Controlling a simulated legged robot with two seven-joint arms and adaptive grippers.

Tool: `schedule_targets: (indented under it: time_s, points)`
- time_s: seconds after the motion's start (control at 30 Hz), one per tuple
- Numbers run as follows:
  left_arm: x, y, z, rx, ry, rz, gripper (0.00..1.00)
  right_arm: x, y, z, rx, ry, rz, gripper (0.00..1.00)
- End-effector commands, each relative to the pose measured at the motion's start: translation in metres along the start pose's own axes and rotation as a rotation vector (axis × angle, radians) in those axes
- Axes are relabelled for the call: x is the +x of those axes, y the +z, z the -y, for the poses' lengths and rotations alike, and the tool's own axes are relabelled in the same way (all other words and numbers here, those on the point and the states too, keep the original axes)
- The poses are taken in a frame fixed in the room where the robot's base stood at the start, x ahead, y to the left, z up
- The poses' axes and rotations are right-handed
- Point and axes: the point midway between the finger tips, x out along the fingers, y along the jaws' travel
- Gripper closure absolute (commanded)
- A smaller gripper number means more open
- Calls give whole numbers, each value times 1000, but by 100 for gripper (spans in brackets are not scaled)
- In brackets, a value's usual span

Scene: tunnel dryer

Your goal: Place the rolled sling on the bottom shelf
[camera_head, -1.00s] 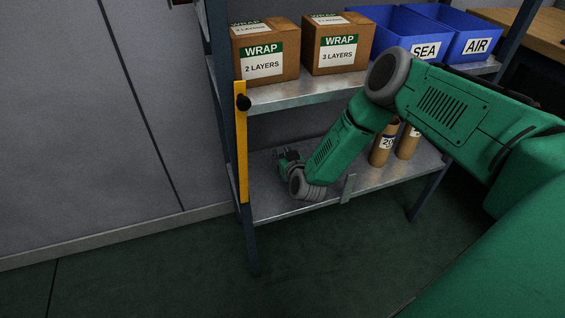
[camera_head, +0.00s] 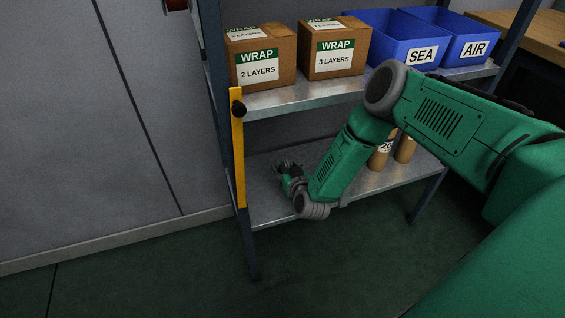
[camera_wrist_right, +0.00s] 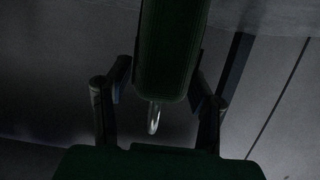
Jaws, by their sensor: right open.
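The bottom shelf (camera_head: 272,207) is a bare grey metal board low in the rack. My right gripper (camera_head: 285,168) is over its left part, reaching in from the front. In the right wrist view my right gripper (camera_wrist_right: 160,84) is open, with one finger on each side of a dark green rolled sling (camera_wrist_right: 172,50). A shiny metal loop (camera_wrist_right: 154,118) hangs at the sling's near end. Gaps show between the fingers and the sling. In the head view I cannot make out the sling beside the gripper. My left gripper is not in view.
Two cardboard WRAP boxes (camera_head: 258,60) and blue SEA (camera_head: 405,45) and AIR (camera_head: 465,45) bins stand on the shelf above. Brown tubes (camera_head: 403,150) stand on the bottom shelf, partly behind my forearm. A yellow strip (camera_head: 238,150) runs along the left front post.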

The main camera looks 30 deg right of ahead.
Motion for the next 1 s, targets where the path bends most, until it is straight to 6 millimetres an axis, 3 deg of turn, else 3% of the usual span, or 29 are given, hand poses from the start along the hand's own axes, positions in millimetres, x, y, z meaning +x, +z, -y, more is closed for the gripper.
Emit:
schedule_targets:
  time_s: [0.1, 0.3, 0.63, 0.77, 0.87, 0.9, 1.0]
  points:
    - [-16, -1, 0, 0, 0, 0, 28, -30, -4, 1, 0, -2, 5, 52]
    - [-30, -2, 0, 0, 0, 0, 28, -67, -3, 2, 0, -2, 3, 52]
    - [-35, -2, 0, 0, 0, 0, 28, -88, 0, 1, 0, -2, 2, 52]
    - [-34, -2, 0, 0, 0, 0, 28, -104, 12, 26, 4, -73, 93, 52]
    - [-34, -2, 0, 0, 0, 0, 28, -150, 40, 65, -12, -200, 309, 52]
    - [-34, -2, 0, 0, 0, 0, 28, -179, 54, 77, -33, -252, 427, 52]
    - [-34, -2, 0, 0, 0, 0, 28, -258, 79, 74, -116, -313, 731, 52]
